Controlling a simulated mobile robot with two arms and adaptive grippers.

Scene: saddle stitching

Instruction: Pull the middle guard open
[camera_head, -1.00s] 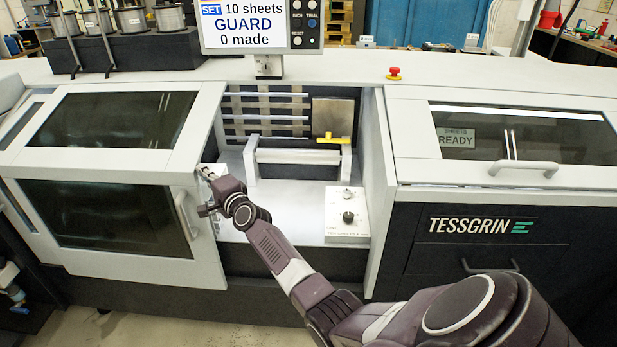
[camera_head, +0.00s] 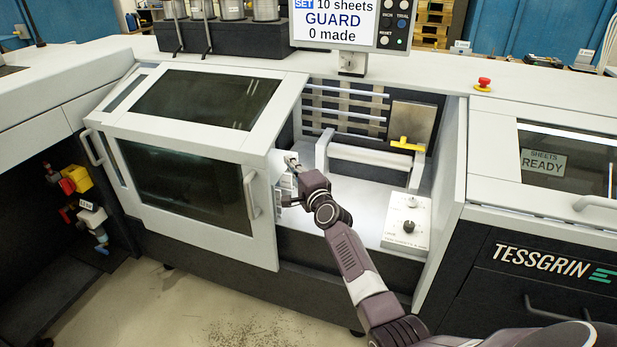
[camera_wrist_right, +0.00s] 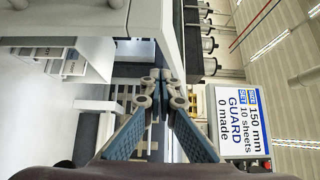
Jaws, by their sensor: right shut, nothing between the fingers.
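The middle guard (camera_head: 200,148) is a white-framed cover with two dark windows. It sits left of an uncovered bay, with its upright handle (camera_head: 250,196) on its right front edge. My right gripper (camera_head: 292,165) is at the guard's right end, beside the handle and in front of the bay. In the right wrist view its fingers (camera_wrist_right: 160,76) are shut with the tips together and nothing between them. Whether the gripper touches the guard cannot be told. My left gripper is not in view.
The open bay holds a white crossbar frame (camera_head: 370,160), a yellow lever (camera_head: 407,144) and a control box with a knob (camera_head: 407,222). The display (camera_head: 335,22) reads GUARD. A red button (camera_head: 484,84) is on the top. Floor (camera_head: 220,310) in front is clear.

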